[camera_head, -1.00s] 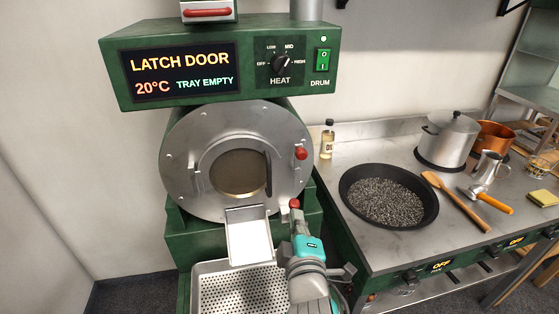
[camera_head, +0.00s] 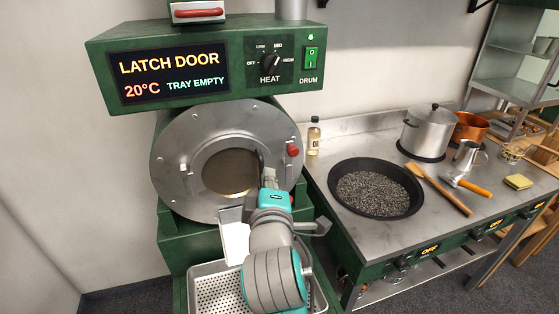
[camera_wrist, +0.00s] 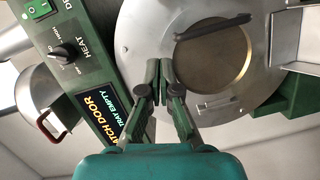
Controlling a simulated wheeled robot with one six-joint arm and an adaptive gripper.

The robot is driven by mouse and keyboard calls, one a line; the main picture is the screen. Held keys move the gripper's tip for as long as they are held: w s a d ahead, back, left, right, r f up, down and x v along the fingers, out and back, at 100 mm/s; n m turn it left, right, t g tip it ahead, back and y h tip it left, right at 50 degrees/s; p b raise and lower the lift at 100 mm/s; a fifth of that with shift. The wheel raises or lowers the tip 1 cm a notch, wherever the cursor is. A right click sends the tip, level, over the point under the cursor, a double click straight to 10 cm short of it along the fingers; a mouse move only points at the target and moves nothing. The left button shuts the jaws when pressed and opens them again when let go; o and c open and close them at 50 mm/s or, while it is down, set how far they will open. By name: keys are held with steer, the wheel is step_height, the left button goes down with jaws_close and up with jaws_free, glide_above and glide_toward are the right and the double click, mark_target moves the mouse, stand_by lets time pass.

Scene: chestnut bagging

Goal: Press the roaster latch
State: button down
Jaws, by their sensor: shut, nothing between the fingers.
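The green roaster (camera_head: 163,218) has a round metal door (camera_head: 172,165) with a window, seen face-on in the head view. The door also fills the upper right of the wrist view (camera_wrist: 135,45). A red latch knob (camera_head: 292,150) sits at the door's right edge; I cannot make it out in the wrist view. A dark handle bar (camera_wrist: 205,22) crosses the window. My gripper (camera_head: 268,178) is shut and empty in front of the door, below and left of the knob. Its fingertips (camera_wrist: 160,72) overlap the door's rim in the wrist view; contact is unclear.
The roaster display (camera_head: 170,75) reads "LATCH DOOR", 20°C, "TRAY EMPTY". A chute (camera_head: 235,240) and perforated tray (camera_head: 205,292) lie below the door, partly behind my arm. A counter at right holds an oil bottle (camera_head: 313,136), a black pan (camera_head: 335,190) and pots.

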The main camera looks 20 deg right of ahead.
steer(key=w+d+f, duration=0.1)
steer(key=w+d, duration=0.5)
steer(key=w, duration=0.3)
steer(key=shift+w+f, duration=0.25)
steer(key=shift+f, duration=0.1)
steer(key=shift+w+d+r, duration=0.1)
steer(key=shift+d, duration=0.15)
